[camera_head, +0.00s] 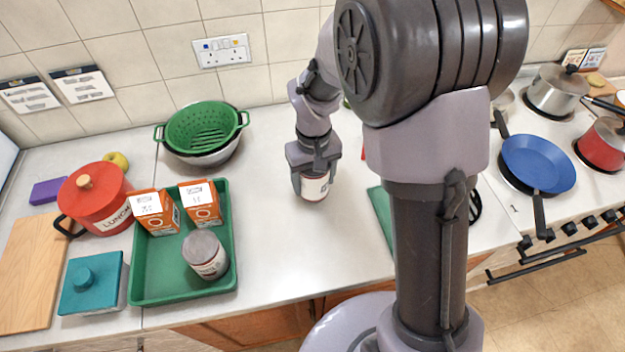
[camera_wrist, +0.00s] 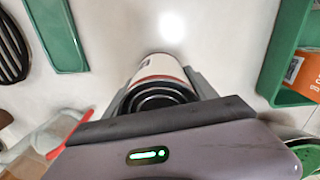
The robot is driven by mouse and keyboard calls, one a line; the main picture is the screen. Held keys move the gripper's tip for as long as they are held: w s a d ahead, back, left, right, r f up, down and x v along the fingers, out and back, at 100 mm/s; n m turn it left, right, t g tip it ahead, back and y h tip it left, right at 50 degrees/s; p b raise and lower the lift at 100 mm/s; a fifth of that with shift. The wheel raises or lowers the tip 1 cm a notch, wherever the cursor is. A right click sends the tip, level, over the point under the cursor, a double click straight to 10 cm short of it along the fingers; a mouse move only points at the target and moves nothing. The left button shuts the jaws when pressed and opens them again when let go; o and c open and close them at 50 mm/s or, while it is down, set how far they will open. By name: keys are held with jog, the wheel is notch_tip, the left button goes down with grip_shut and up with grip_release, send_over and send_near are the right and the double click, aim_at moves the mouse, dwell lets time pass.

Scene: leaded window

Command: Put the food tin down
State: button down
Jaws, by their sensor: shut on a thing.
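My gripper (camera_head: 315,170) is shut on a food tin (camera_head: 315,187), a white tin with a dark red band. The tin is over the clear worktop, to the right of the green tray. I cannot tell whether its base touches the worktop. In the wrist view the tin (camera_wrist: 161,70) sits between the two fingers, with its ringed end facing the camera. A second, similar tin (camera_head: 207,256) with a grey lid stands in the green tray (camera_head: 160,290).
Two orange cartons (camera_head: 201,204) stand in the tray. A green colander (camera_head: 201,127) sits in a metal bowl behind. A red pot (camera_head: 98,198) and a teal-lidded box (camera_head: 92,284) are at left. A green board (camera_head: 381,215) lies at right. The worktop (camera_head: 275,240) between is clear.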

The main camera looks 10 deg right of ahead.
jog(key=shift+w+d, duration=0.1)
jog(key=shift+w, duration=0.25)
jog(key=shift+w+f+b, duration=0.15)
jog(key=shift+f+b, duration=0.25)
jog(key=shift+f, duration=0.5)
jog(key=shift+w+f+b, duration=0.1)
jog(key=shift+f+b, duration=0.3)
jog(key=shift+f, duration=0.5)
jog(key=shift+f, duration=0.25)
jog(key=shift+c, duration=1.9)
grip_release()
jog(key=shift+r, duration=0.1)
jog(key=shift+o, duration=0.5)
jog(key=shift+r, duration=0.1)
